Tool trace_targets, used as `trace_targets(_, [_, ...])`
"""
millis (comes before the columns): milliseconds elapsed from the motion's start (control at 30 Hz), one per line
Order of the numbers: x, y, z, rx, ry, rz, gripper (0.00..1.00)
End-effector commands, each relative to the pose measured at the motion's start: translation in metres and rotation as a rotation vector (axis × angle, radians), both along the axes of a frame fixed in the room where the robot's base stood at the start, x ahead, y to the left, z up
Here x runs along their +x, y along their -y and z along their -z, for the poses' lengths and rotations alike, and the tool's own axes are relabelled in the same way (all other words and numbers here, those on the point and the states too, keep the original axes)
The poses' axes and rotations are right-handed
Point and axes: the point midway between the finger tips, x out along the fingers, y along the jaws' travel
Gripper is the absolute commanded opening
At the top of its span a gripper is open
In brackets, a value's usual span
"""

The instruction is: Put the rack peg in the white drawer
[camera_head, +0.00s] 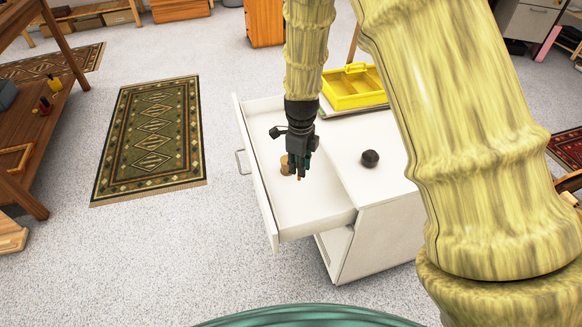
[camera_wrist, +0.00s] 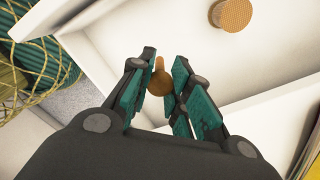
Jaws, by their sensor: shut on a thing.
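The white drawer (camera_head: 256,172) is pulled out of a white cabinet, and its white walls also fill much of the wrist view (camera_wrist: 125,42). My gripper (camera_head: 299,172) points down over the open drawer. In the wrist view its teal-padded fingers (camera_wrist: 165,76) are shut on the rack peg (camera_wrist: 158,82), a small orange-brown wooden piece with a narrow tip. Only a bit of the peg shows below the fingers in the head view. The gap between the peg and the drawer floor is hard to judge. The fingers partly hide the peg.
A round tan wooden thing (camera_head: 285,162) lies in the drawer beside my gripper. A dark faceted object (camera_head: 370,158) and a yellow tray (camera_head: 352,88) sit on the cabinet top. The drawer floor nearer the camera is clear.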

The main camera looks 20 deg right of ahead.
Motion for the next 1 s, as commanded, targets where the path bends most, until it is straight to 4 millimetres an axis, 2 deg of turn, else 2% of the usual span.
trace_targets(167, [0.001, 0.000, 0.014, 0.001, -0.002, 0.044, 0.07])
trace_targets(433, [0.001, 0.000, 0.055, 0.001, -0.002, 0.044, 0.07])
trace_targets(667, [0.002, 0.000, 0.068, 0.000, -0.001, 0.042, 0.07])
trace_targets(900, [0.001, -0.001, 0.096, 0.001, -0.004, 0.041, 0.07])
trace_targets(1000, [0.002, -0.001, 0.102, 0.000, 0.000, 0.040, 0.07])
